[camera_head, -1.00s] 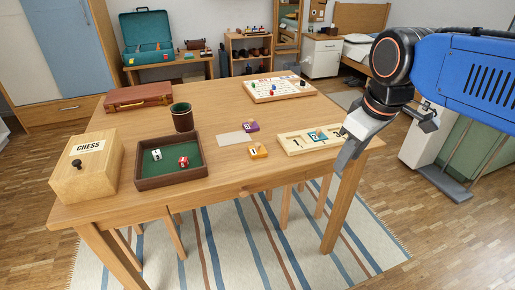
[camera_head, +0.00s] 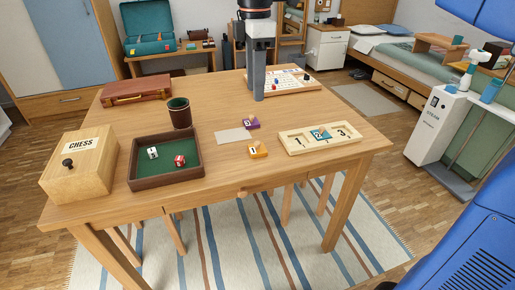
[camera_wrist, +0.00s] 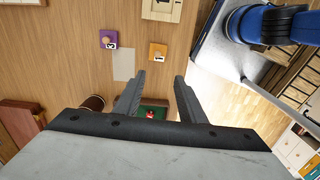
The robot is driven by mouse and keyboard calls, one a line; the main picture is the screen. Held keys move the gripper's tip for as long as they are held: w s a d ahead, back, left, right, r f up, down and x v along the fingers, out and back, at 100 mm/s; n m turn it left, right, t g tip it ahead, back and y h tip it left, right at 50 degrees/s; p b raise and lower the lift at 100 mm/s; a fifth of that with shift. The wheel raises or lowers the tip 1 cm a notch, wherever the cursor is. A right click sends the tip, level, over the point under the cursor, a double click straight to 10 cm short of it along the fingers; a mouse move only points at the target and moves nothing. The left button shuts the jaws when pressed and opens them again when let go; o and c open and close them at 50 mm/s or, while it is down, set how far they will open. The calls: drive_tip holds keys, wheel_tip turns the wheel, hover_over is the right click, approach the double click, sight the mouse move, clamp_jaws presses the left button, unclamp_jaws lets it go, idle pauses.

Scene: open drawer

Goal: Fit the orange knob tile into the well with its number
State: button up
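The orange knob tile (camera_head: 257,150) lies on the table in front of the pale puzzle board, a 1 on it; it also shows in the wrist view (camera_wrist: 157,50). The puzzle board (camera_head: 288,143) has wells in a row: the left shows a 1, the right a 3, both empty. A blue tile (camera_head: 320,134) sits at the middle well. A purple tile (camera_head: 251,123) with a 3 lies behind the orange one. My gripper (camera_wrist: 160,76) is open and empty, its fingers apart above the table. In the head view it hangs behind the purple tile.
A pale card (camera_head: 233,136) lies left of the tiles. A dark cup (camera_head: 179,113), a green-lined tray (camera_head: 166,183) with dice, a chess box (camera_head: 85,165) and a brown case (camera_head: 136,90) stand left. A game board (camera_head: 300,84) lies behind my gripper.

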hover_over(257, 142)
drive_tip(key=s, duration=0.1)
wheel_tip(257, 142, down, 12)
drive_tip(key=shift+a+r, duration=0.15)
drive_tip(key=shift+r, duration=0.1)
drive_tip(key=shift+w+d+f, duration=0.1)
drive_tip(key=shift+w+f, duration=0.05)
drive_tip(key=shift+f, duration=0.75)
drive_tip(key=shift+w+d+f, duration=0.1)
drive_tip(key=shift+w+f, duration=0.05)
drive_tip(key=shift+f, duration=0.8)
drive_tip(key=shift+w+f, duration=0.15)
drive_tip(key=shift+f, duration=0.75)
clamp_jaws()
